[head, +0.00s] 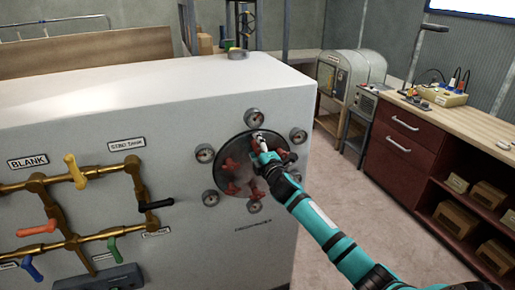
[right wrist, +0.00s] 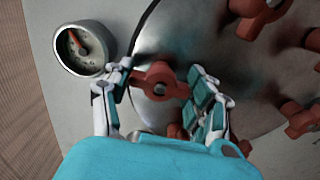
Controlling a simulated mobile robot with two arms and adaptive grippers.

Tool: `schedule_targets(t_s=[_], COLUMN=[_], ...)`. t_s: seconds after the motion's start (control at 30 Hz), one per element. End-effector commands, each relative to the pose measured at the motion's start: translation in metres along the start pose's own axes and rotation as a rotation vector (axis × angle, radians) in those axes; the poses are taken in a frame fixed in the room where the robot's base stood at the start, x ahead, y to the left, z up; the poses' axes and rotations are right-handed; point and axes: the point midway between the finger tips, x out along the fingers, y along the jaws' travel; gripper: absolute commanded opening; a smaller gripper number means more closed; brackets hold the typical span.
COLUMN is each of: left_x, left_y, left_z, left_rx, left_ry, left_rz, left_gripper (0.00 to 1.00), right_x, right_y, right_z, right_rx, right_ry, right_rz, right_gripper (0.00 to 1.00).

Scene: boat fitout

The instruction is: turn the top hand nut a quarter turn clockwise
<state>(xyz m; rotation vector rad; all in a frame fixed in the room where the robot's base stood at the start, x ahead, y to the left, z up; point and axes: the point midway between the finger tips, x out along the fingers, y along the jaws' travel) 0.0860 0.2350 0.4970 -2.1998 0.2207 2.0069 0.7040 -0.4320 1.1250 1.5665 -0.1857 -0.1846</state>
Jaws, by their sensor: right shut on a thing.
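A round grey metal cover (head: 226,150) with several red hand nuts near its rim sits on the front of a white cabinet. My right gripper (head: 261,143) is at the upper part of the cover and mostly hides the top hand nut there. In the right wrist view, the top hand nut (right wrist: 160,80) lies between the two fingers of my right gripper (right wrist: 162,88), which is shut on it. Other red hand nuts (right wrist: 262,16) stand clear of the fingers. My left gripper is not in view.
Small round gauges surround the cover; one gauge (right wrist: 80,48) is close beside a finger. Brass pipes (head: 45,205) with coloured valve handles run along the cabinet's left side. A wooden workbench (head: 425,125) stands at the right, with free floor (head: 335,185) before it.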

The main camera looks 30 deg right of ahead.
Motion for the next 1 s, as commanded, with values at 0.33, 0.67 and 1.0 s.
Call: schedule_targets(t_s=[0.33,0.67,1.0], left_x=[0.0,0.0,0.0], left_y=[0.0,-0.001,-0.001], left_z=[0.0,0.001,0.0], left_rx=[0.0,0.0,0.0], left_ry=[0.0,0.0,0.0], left_rz=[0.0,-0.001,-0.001], left_gripper=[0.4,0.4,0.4], right_x=[0.0,-0.018,-0.087], right_y=[-0.001,-0.002,-0.002], right_z=[0.0,0.0,0.0], right_rx=[-0.001,-0.002,-0.003], right_ry=[0.0,0.0,0.001], right_rz=[-0.001,-0.001,-0.003], right_gripper=[0.81,0.81,0.81])
